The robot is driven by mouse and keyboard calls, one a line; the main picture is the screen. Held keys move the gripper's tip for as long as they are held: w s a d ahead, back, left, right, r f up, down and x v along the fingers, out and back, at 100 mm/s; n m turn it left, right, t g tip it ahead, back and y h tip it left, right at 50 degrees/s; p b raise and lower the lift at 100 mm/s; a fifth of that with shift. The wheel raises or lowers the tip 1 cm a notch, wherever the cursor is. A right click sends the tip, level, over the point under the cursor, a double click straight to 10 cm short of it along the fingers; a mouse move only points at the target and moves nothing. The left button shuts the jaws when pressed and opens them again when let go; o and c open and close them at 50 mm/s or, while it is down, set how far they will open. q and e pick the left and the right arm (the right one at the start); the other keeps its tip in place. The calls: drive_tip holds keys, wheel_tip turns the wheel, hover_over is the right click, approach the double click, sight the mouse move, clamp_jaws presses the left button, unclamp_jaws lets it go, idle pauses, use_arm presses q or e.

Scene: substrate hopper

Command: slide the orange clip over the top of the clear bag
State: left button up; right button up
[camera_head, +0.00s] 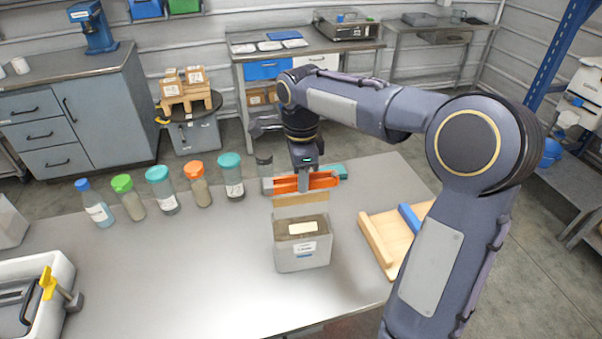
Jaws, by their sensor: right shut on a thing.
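The clear bag (302,246) stands upright near the middle of the table, with a white label on its front and a tan strip along its top. My right gripper (304,178) reaches down from above and is shut on the orange clip (320,181). The clip lies roughly level across the picture, at or just above the bag's top edge. I cannot tell whether the clip touches the bag. The gripper partly hides the middle of the clip. My left gripper is out of view.
Several capped bottles (161,190) stand in a row at the table's back left. A teal object (330,170) sits behind the clip. A wooden rack with a blue bar (378,244) lies on the right. A white bin (50,305) is at front left. The front middle is clear.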

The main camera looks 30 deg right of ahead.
sight(301, 198)
drive_tip(key=shift+f+b, duration=1.35)
drive_tip(key=shift+f, duration=1.05)
drive_tip(key=o, duration=1.6)
drive_tip(key=shift+r, duration=0.1)
wheel_tip(301, 198, up, 7)
drive_tip(key=p, duration=0.6)
drive_tip(key=shift+p, duration=0.35)
